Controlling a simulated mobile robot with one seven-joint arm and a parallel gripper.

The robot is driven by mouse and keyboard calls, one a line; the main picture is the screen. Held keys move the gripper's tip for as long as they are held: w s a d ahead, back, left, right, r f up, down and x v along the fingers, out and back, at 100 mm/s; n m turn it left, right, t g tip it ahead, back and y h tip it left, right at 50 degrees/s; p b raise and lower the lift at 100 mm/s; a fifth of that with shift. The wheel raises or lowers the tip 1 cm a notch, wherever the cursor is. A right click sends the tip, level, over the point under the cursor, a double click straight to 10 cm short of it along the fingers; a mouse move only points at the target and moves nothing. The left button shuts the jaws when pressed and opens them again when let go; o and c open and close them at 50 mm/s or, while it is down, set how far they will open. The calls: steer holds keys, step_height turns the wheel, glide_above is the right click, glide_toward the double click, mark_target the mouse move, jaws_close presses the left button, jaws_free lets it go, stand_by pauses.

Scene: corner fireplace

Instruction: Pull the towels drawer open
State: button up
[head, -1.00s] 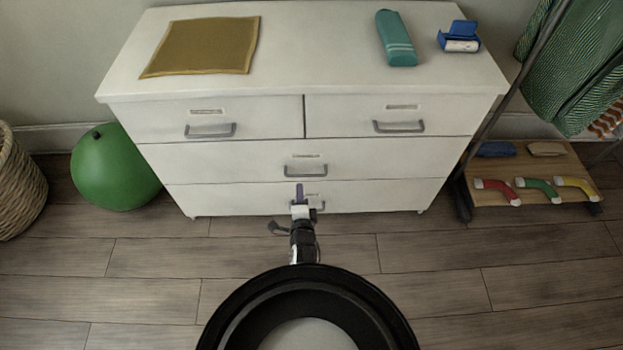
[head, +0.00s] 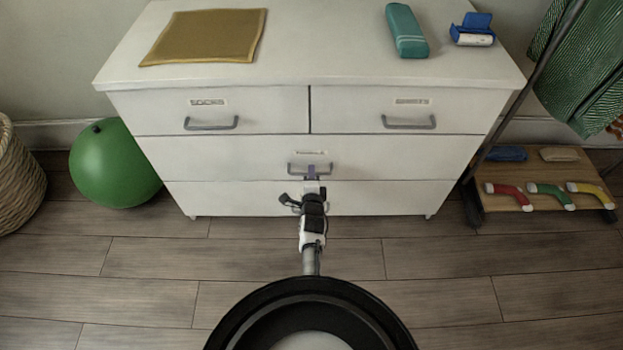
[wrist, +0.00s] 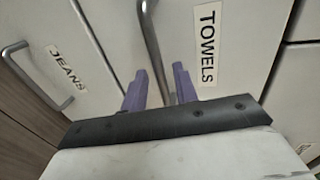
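The towels drawer (head: 230,158) is the wide middle drawer of the white dresser. It is shut, its front flush with the others. Its grey bar handle (head: 297,168) shows in the head view, partly behind my gripper (head: 311,172). In the wrist view the TOWELS label (wrist: 208,48) is upper right, and the handle (wrist: 151,35) runs down between the two purple fingers of my gripper (wrist: 158,86). The fingers are apart, one on each side of the bar, with gaps showing. I cannot tell how deep the bar sits between them.
The JEANS drawer (wrist: 68,68), with its own handle, lies below. Two smaller drawers are above. A brown cloth (head: 205,36), a teal case (head: 406,30) and a blue item (head: 473,28) are on top. A green ball (head: 114,163) and a low rack (head: 545,180) flank the dresser.

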steer(key=shift+b+x, duration=0.5)
steer(key=shift+x, duration=0.25)
steer(key=shift+c, duration=0.2)
jaws_close()
